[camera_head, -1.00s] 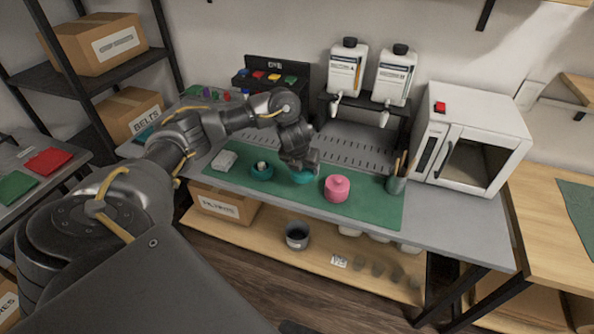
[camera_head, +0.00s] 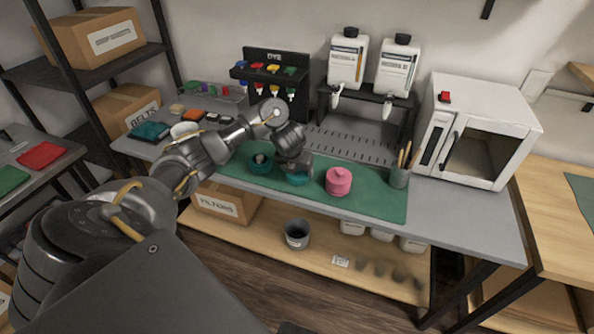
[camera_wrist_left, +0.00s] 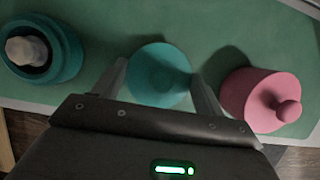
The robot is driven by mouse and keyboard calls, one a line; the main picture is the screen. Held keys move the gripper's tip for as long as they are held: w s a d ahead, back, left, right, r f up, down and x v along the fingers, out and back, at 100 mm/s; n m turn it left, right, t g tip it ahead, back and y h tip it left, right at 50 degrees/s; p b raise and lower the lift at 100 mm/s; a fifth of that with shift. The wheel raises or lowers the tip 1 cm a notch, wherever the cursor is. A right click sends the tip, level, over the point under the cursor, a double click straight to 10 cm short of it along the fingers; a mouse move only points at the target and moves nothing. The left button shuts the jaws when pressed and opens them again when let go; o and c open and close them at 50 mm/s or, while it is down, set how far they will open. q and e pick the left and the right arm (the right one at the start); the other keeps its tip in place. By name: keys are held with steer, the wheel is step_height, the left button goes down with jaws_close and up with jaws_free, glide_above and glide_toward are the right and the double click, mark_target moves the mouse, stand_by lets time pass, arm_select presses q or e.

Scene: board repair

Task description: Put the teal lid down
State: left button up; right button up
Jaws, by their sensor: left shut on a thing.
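The teal lid (camera_wrist_left: 160,76) is between the fingers of my left gripper (camera_wrist_left: 160,80), which is shut on it in the left wrist view. In the head view the teal lid (camera_head: 298,179) shows just under my left gripper (camera_head: 298,172), low over the green mat (camera_head: 375,208). I cannot tell whether it touches the mat. An open teal jar (camera_head: 260,163) with something pale inside stands to its left; it also shows in the left wrist view (camera_wrist_left: 66,62). My right gripper is not in view.
A pink lidded jar (camera_head: 338,183) stands close to the right of the lid. A pen cup (camera_head: 399,177) stands at the mat's right end. Bottles on a stand (camera_head: 348,62) and a white oven (camera_head: 476,130) are behind. The mat between pink jar and cup is clear.

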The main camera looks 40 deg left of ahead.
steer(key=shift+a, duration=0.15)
arm_select(q)
steer(key=o, duration=0.9)
steer(key=shift+o, duration=0.2)
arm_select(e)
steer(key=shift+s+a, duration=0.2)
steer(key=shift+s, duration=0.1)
arm_select(q)
steer(key=p+v, duration=0.7)
steer(key=v, duration=0.5)
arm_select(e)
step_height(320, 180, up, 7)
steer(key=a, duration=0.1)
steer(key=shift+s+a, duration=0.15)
arm_select(q)
steer(key=shift+w, duration=0.1)
